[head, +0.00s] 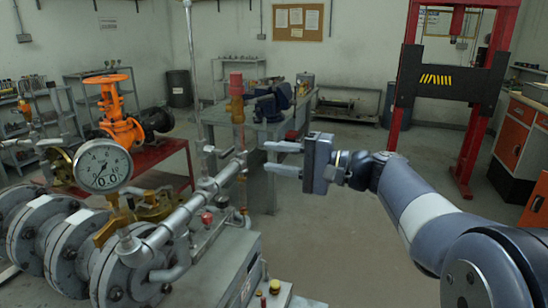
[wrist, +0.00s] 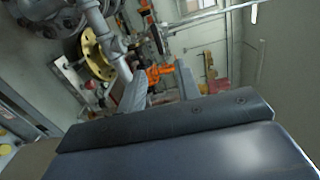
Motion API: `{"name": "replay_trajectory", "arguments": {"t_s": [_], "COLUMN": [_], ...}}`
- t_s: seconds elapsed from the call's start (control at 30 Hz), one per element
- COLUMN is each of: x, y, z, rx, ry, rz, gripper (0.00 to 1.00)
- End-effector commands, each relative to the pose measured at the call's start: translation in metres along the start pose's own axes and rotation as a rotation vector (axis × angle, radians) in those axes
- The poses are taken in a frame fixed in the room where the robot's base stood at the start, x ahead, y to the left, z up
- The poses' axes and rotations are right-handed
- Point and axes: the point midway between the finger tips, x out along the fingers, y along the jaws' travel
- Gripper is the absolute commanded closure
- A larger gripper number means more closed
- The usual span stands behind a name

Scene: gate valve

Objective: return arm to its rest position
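My gripper (head: 283,159) is in the middle of the head view, at the end of my arm, which reaches in from the lower right. Its two fingers point left and are apart, with nothing between them. The fingertips are a little right of the grey pipework in the picture; I cannot tell the exact gap. In the wrist view the two fingers (wrist: 158,88) stand apart, with an orange part visible between and beyond them. An orange gate valve (head: 118,110) with a handwheel stands at the left of the head view.
A round pressure gauge (head: 103,165) and grey flanged piping (head: 45,235) fill the left. A workbench with a vise (head: 272,105) stands behind my gripper. A red press frame (head: 483,95) and an orange cabinet (head: 513,140) are at right. Open floor (head: 335,240) lies below my arm.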

Motion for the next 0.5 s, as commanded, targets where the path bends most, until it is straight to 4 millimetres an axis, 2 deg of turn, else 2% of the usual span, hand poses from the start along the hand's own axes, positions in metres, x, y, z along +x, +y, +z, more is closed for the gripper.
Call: {"name": "replay_trajectory", "arguments": {"t_s": [0.27, 0.5], "x": [0.011, 0.052], "y": [0.000, -0.001], "z": [0.000, 0.001], "rx": [0.000, -0.001], "ry": [-0.002, -0.005], "rz": [-0.001, 0.000], "gripper": [0.68, 0.68]}}
